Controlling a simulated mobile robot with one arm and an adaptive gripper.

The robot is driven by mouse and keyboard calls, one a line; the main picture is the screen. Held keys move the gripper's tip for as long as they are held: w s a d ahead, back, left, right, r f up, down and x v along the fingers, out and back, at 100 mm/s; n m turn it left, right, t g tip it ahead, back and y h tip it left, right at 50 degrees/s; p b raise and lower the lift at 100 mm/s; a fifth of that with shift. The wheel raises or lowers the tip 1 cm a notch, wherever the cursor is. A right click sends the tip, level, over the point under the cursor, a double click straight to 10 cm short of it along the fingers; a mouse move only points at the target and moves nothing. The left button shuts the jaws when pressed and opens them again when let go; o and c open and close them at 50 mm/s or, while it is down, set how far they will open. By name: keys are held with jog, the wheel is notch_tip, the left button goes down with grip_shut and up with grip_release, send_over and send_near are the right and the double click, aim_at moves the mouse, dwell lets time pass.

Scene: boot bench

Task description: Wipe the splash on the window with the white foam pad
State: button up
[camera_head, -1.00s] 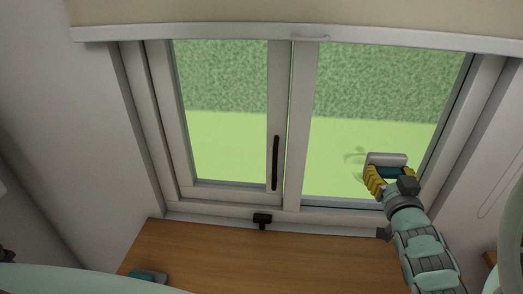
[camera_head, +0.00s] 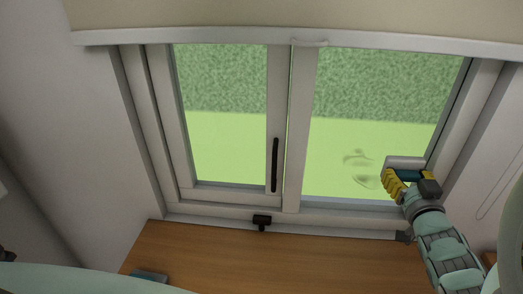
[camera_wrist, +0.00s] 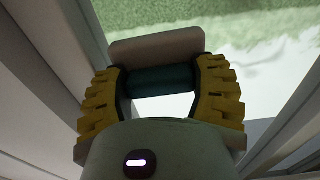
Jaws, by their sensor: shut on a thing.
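The white foam pad (camera_head: 405,161) with a teal grip (camera_head: 411,175) is held in my gripper (camera_head: 407,178), in front of the lower right of the right window pane (camera_head: 385,110). In the wrist view my gripper (camera_wrist: 160,95) has its yellow ribbed fingers closed on the teal grip (camera_wrist: 158,81), with the pad (camera_wrist: 157,46) beyond them. The splash (camera_head: 358,165) shows as faint grey rings and smears on the lower pane, just left of the pad. Whether the pad touches the glass I cannot tell.
The right window frame (camera_head: 457,120) is close to the pad's right. A black handle (camera_head: 275,165) is on the middle frame, and a black catch (camera_head: 262,220) is below it. A teal-grey object (camera_head: 150,277) lies on the wooden bench (camera_head: 250,255).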

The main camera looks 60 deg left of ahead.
jog(key=shift+p+v, duration=0.8)
jog(key=shift+v, duration=1.05)
jog(key=shift+p+v, duration=0.35)
jog(key=shift+v, duration=0.8)
jog(key=p+v, duration=0.1)
jog(key=v, duration=0.2)
